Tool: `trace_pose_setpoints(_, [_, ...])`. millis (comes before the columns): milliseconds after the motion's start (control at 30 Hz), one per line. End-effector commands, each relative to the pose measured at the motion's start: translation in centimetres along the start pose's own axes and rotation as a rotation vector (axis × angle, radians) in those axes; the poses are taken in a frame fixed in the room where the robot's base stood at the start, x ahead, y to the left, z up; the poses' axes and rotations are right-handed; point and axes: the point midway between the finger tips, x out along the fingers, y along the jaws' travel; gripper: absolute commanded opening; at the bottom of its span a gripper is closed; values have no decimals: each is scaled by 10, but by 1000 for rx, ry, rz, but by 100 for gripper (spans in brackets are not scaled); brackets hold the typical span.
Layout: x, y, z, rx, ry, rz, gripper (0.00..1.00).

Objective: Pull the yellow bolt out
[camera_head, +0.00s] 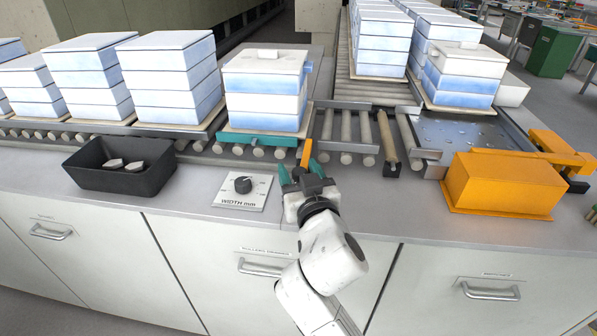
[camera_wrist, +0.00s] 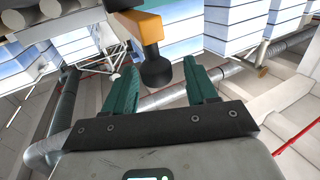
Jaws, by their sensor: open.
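The yellow bolt (camera_head: 306,153) shows in the head view as a short orange-yellow piece at the front edge of the roller line, by the right end of a teal plate (camera_head: 258,138). In the wrist view the bolt (camera_wrist: 150,28) comes down from the top and ends in a dark knob (camera_wrist: 156,70). My gripper (camera_head: 304,170) is open just in front of it. In the wrist view its two green fingers (camera_wrist: 160,90) stand on either side below the knob, apart from it. How far the bolt reaches inward is hidden.
White-blue stacks (camera_head: 265,85) stand on the rollers behind. A black bin (camera_head: 122,165) and a width dial (camera_head: 242,187) lie on the counter to the left. An orange box (camera_head: 503,183) stands at right. The counter between the dial and the orange box is mostly clear.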

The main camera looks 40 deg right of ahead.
Motion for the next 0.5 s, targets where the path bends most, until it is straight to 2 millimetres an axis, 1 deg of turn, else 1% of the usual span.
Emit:
trace_pose_setpoints(167, [-24,-1,3,1,-2,-3,57])
trace_pose_setpoints(400, [-71,-1,4,0,-3,-4,57])
trace_pose_setpoints(500, [-86,-1,3,0,-2,-4,57])
